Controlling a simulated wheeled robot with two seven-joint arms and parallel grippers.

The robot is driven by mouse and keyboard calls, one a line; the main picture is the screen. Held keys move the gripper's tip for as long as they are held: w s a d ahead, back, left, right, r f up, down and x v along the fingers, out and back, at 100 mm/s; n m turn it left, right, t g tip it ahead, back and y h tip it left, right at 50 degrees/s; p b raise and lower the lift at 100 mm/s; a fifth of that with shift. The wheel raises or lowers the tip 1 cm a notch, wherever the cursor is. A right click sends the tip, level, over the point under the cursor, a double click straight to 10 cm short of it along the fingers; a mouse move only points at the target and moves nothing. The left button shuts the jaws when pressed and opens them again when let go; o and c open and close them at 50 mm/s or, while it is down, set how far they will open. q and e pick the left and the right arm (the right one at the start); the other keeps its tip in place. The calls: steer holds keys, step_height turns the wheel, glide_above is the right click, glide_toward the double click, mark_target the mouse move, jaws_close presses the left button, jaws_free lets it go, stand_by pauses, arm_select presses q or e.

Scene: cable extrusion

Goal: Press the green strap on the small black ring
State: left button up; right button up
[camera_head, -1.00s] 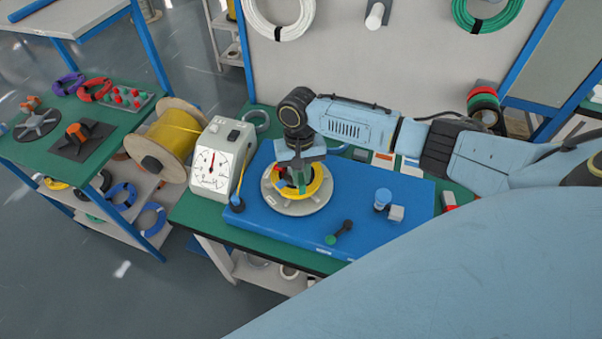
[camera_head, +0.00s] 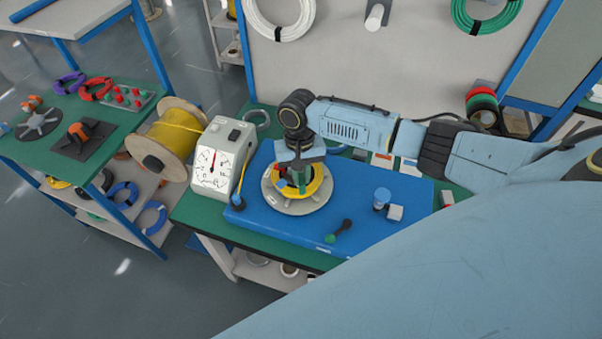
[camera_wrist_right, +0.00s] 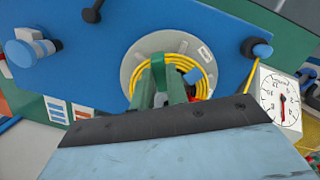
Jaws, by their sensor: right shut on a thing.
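My right gripper (camera_head: 295,184) points down over a round grey disc (camera_head: 289,207) that bears a yellow cable coil (camera_head: 321,183). In the right wrist view its two fingers (camera_wrist_right: 160,90) are close together over the coil. The gripper is shut on a narrow green piece, apparently the green strap (camera_wrist_right: 158,72), mostly hidden between the fingers. A small blue piece and a red piece sit beside the fingers at the coil. I cannot make out the small black ring; the fingers may hide it. My left gripper is not in view.
The disc sits on a blue board (camera_head: 370,229) on a green bench. A white dial gauge (camera_head: 212,160) and a yellow cable spool (camera_head: 172,138) stand to the left. A black tool with a green end (camera_head: 340,231) and a blue-capped post (camera_head: 382,199) are on the board's front and right.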

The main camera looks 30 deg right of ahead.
mark_target(302, 193)
steer(key=shift+f, duration=0.2)
steer(key=shift+f+b, duration=0.75)
steer(key=shift+f, duration=0.5)
steer(key=shift+f, duration=0.6)
steer(key=shift+s+f+p, duration=0.15)
steer(key=shift+p, duration=0.15)
stand_by(1.3)
steer(key=o, duration=0.9)
steer(key=shift+c, duration=0.2)
